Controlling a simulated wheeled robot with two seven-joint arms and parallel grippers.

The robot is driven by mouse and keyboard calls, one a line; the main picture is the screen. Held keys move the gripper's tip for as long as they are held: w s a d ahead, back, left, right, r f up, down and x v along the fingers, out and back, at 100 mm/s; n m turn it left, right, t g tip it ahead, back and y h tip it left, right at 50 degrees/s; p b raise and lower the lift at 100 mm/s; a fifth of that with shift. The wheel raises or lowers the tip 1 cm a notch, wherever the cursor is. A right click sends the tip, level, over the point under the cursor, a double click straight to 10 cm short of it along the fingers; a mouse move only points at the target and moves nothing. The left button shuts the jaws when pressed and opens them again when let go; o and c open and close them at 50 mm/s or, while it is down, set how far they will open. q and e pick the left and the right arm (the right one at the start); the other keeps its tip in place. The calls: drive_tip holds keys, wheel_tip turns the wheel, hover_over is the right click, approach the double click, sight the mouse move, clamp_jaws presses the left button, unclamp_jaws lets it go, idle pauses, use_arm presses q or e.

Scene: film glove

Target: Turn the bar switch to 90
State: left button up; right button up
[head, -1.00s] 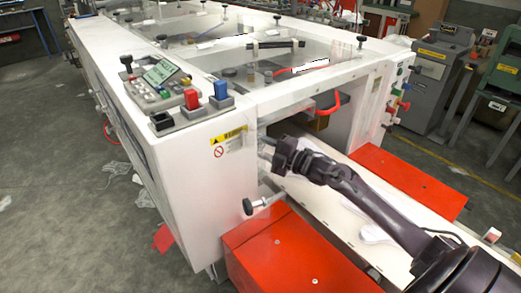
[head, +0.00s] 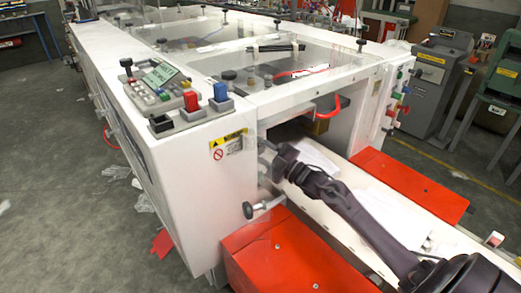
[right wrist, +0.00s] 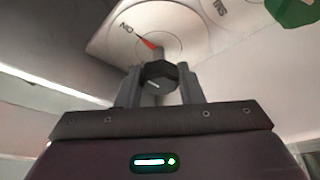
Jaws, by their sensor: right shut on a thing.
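The bar switch (right wrist: 158,74) is a dark faceted knob with a pale line, in front of a light round dial plate (right wrist: 190,30). The plate reads "ON" at the left and has a red pointer aimed up and left toward it. In the right wrist view my right gripper (right wrist: 160,85) has one finger on each side of the knob and is shut on it. In the head view this gripper (head: 268,158) is at the inner side of the white machine's near end. The switch is hidden there. My left gripper is not in view.
A black-knobbed handle (head: 249,210) sticks out just below my right gripper. Red boxes (head: 290,255) flank the white conveyor bed under my arm. A keypad panel with red and blue switches (head: 190,98) sits on the machine top. A green part (right wrist: 293,10) is near the dial.

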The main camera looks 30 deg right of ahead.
drive_tip(key=o, duration=1)
drive_tip(key=shift+c, duration=0.2)
drive_tip(key=b+v, duration=0.1)
drive_tip(key=v, duration=0.7)
drive_tip(key=shift+w, duration=0.1)
drive_tip(key=shift+f, duration=0.15)
